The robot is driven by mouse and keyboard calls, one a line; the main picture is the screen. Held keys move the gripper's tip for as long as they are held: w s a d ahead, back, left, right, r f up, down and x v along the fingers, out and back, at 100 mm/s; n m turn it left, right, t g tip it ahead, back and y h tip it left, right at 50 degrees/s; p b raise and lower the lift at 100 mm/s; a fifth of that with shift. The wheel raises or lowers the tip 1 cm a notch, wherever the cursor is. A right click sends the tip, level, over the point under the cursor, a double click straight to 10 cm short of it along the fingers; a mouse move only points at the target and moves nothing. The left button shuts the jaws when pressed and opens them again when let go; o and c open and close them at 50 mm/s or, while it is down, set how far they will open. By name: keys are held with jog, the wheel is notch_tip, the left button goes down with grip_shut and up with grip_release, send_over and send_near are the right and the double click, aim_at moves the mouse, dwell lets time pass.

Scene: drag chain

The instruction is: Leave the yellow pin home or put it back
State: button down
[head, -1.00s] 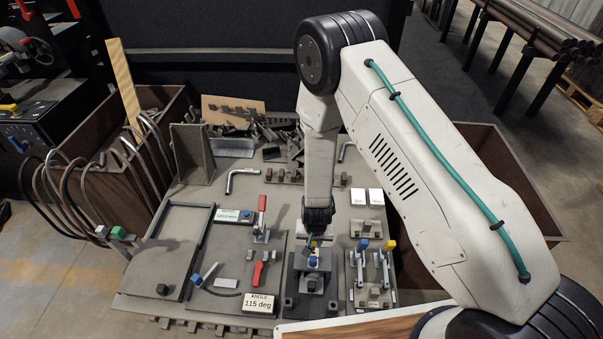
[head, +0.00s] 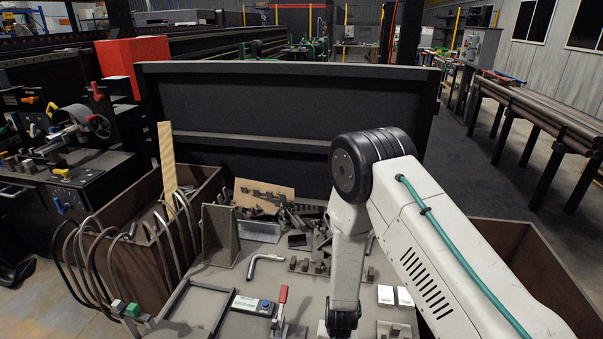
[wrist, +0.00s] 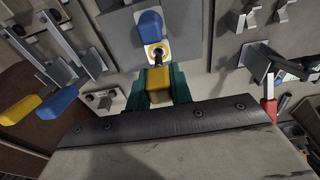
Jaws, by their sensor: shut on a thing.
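In the wrist view my gripper (wrist: 158,80) has its green fingers shut on a yellow block, which I take to be the yellow pin's head (wrist: 159,92). A dark pin end (wrist: 157,55) shows just beyond the fingers, at a yellow-ringed hole in a white plate (wrist: 168,47). I cannot tell how deep it sits in the hole. A blue knob (wrist: 151,25) stands right beside that plate on the grey fixture. In the head view the fingers, the pin and the fixture are below the bottom edge; only my arm shows.
In the wrist view, levers with a yellow handle (wrist: 19,109) and a blue handle (wrist: 56,104) stand at left, and a red-handled clamp (wrist: 269,100) at right. In the head view, bent rods over a brown bin (head: 128,265) are left of the bench; a grey angle plate (head: 221,236) stands at its back.

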jog(key=shift+r, duration=0.75)
notch_tip(320, 180, down, 5)
jog(key=shift+r, duration=0.1)
jog(key=r, duration=0.5)
jog(key=s+r, duration=0.1)
jog(key=r, duration=0.1)
jog(key=shift+a+r, duration=0.1)
jog(key=shift+r, duration=0.3)
jog(key=shift+w+r+g, duration=0.1)
jog(key=shift+r+g, duration=0.6)
jog(key=shift+r, duration=0.15)
jog(key=f, duration=0.7)
jog(key=shift+w+f, duration=0.2)
jog(key=shift+f, duration=0.2)
jog(key=shift+w+r, duration=0.1)
jog(key=shift+r, duration=0.75)
jog(key=w+d+r+n, duration=0.1)
jog(key=w+d+r, duration=0.3)
jog(key=d+r, duration=0.4)
jog(key=w+d+r+n, duration=0.1)
jog(key=w+d+r, duration=0.3)
jog(key=r, duration=1.3)
jog(key=d, duration=0.4)
jog(key=shift+w+d, duration=0.3)
jog(key=shift+w, duration=0.1)
